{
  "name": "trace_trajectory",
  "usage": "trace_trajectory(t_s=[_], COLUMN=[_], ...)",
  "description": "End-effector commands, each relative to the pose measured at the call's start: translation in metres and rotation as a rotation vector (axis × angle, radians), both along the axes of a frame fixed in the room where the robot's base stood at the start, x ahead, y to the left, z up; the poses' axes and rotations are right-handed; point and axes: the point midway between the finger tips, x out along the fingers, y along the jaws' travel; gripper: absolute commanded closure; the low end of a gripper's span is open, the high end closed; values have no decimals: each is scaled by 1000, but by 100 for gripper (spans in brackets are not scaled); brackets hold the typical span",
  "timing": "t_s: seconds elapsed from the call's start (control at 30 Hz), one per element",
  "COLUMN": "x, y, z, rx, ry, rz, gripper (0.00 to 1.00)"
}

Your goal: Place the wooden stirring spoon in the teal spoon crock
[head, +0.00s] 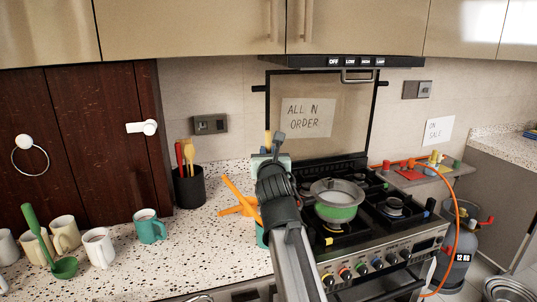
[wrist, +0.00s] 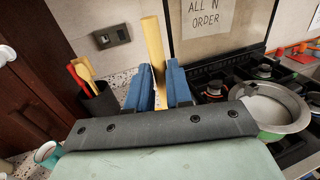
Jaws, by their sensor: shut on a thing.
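My gripper (wrist: 159,84) has its two blue fingers shut on the wooden stirring spoon (wrist: 153,45), a pale yellow-brown flat strip standing up between them. In the head view my gripper (head: 274,139) is above the counter, left of the stove, with a little of the spoon (head: 267,137) showing. My arm hides most of the spoon, and its other end is out of sight. A teal thing (head: 262,236), perhaps the spoon crock, shows as a sliver beside my arm on the counter, below the gripper; my arm hides the rest.
A black crock (head: 189,188) holds red and wooden utensils. An orange object (head: 238,204) lies beside my arm.

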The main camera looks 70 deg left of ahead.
Motion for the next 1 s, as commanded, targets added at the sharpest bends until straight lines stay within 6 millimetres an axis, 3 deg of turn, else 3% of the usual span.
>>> trace_trajectory(t_s=[0.7, 0.73, 1.0], x=[0, 0, 0], y=[0, 0, 0], z=[-12, -12, -12], rx=[0, -1, -1], ry=[1, 1, 1], rz=[0, 0, 0], gripper=[100, 78, 55])
